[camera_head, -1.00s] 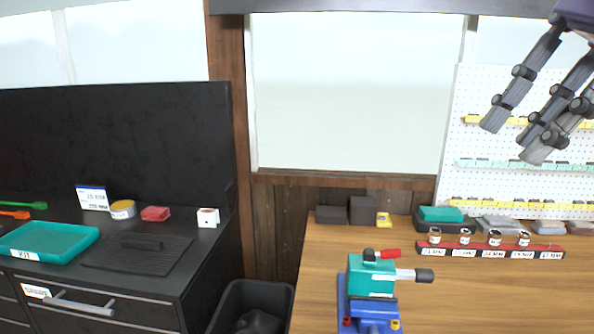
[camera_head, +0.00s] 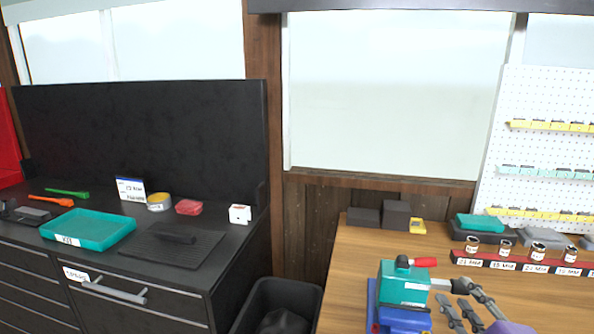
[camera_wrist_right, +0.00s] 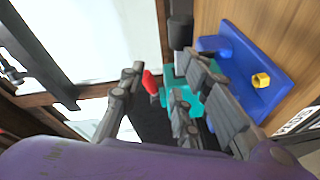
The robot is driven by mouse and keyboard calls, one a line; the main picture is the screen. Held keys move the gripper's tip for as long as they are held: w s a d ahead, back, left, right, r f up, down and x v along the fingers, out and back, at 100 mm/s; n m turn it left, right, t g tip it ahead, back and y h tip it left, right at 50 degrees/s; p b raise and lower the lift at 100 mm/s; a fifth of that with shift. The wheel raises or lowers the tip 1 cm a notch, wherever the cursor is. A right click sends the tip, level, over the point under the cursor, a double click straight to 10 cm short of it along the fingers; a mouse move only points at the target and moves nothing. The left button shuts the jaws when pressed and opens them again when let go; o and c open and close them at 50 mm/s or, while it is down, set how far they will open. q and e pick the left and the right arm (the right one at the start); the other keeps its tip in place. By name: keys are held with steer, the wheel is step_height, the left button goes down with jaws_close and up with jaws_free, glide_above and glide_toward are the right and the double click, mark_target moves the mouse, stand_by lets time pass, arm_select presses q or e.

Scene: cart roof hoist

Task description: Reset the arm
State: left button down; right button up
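My right gripper (camera_head: 458,303) is low at the right in the head view, its jointed grey fingers just right of a teal and blue vise-like device (camera_head: 404,284). The fingers are spread and hold nothing that I can see. They partly overlap the device's silver bar, and I cannot tell whether they touch it. In the right wrist view the spread fingers (camera_wrist_right: 165,95) frame the device's red-tipped lever (camera_wrist_right: 151,84) and its blue base (camera_wrist_right: 262,92). My left gripper is in neither view.
The device stands on a wooden bench (camera_head: 350,270). Behind it are dark boxes (camera_head: 396,214) and a red rack (camera_head: 520,264) of small jars. At left, a black cabinet top holds a teal tray (camera_head: 88,230) and a black mat (camera_head: 172,243). A black bin (camera_head: 262,300) stands between.

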steer(key=s+f+m+g+h, duration=0.2)
steer(key=s+f+m+g, duration=0.25)
steer(key=s+f, duration=0.45)
steer(key=s+f+m+g+h, duration=0.2)
steer(key=s+f+m+g, duration=0.4)
steer(key=f, duration=0.5)
steer(key=s+a+f+m+g+y, duration=0.15)
steer(key=s+a+f, duration=0.25)
steer(key=s, duration=0.5)
steer(key=s+a+f+m+g+y, duration=0.1)
steer(key=s+a+f+m+g, duration=0.2)
steer(key=s, duration=0.6)
steer(key=w+a+f+t, duration=0.2)
steer(key=w+f+t, duration=0.1)
steer(key=f, duration=0.4)
steer(key=w+a+f+n+t+y+b, duration=0.1)
steer(key=w+a+f+t, duration=0.2)
steer(key=f, duration=0.4)
steer(key=shift+a, duration=0.35)
